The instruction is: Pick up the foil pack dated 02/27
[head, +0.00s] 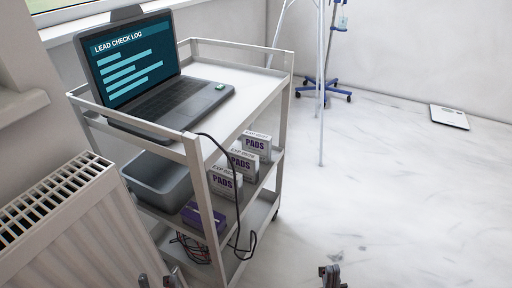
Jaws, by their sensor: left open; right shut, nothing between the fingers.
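Each has a small "EXP" line on top, but the dates are too small to read surely, so I cannot tell which says 02/27. A black cable crosses in front of the near and middle packs. My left gripper (157,281) is open at the bottom edge, below the cart. My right gripper (331,274) is shut and empty, over the floor right of the cart.
The cart (252,88) carries a laptop (150,75) on top. A grey bin (158,182) and a purple box (203,217) share its middle shelf. Cables lie below. A radiator (75,225) stands left; a drip stand (325,85) stands behind.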

